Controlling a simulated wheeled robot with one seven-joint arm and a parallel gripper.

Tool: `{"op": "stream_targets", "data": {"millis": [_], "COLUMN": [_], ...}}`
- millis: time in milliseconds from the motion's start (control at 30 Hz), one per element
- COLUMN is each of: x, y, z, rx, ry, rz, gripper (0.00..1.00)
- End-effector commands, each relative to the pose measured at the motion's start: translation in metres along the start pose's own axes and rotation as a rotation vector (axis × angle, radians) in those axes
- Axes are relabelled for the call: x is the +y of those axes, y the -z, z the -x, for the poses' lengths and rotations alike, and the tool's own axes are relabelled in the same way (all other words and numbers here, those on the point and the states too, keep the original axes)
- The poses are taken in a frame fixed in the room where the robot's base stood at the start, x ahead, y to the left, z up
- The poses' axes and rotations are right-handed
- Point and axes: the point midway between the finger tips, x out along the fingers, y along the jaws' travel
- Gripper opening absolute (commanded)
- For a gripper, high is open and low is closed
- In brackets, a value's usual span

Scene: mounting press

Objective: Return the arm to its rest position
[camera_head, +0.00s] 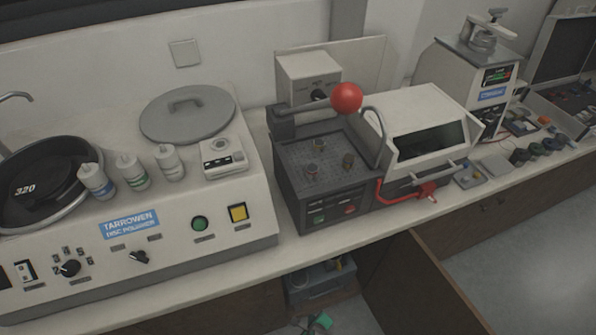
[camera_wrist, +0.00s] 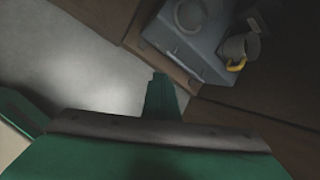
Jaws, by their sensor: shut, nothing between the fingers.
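My gripper (camera_wrist: 163,92) shows in the wrist view as a narrow green pair of fingers, shut with nothing held. It points towards the grey floor beside an open cupboard. In the head view, a small green part of it (camera_head: 320,321) shows at the bottom edge, below the bench and in front of the open cupboard. Most of my arm is outside the head view.
The brown cupboard door (camera_head: 425,285) stands open. A grey bin (camera_head: 318,283) sits inside the cupboard; it also shows in the wrist view (camera_wrist: 190,47). Above, the bench carries a disc polisher (camera_head: 130,224) and a machine with a red-ball lever (camera_head: 347,98).

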Motion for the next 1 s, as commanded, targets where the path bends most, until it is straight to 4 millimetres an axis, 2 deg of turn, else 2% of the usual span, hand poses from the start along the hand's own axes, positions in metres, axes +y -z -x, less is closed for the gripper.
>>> {"op": "stream_targets", "data": {"millis": [33, 200, 367, 500, 733, 1000], "x": [0.011, 0.028, 0.038, 0.043, 0.043, 0.028], "y": [0.004, 0.007, 0.004, -0.003, -0.024, -0.06], "z": [0.015, 0.067, 0.125, 0.183, 0.288, 0.416], "rx": [-0.008, -0.024, -0.015, 0.013, 0.107, 0.299], "ry": [0.031, 0.153, 0.277, 0.389, 0.584, 0.812], "rz": [0.098, 0.446, 0.77, 1.048, 1.487, 1.939], "gripper": [0.0, 0.0, 0.0, 0.0, 0.0, 0.0]}}
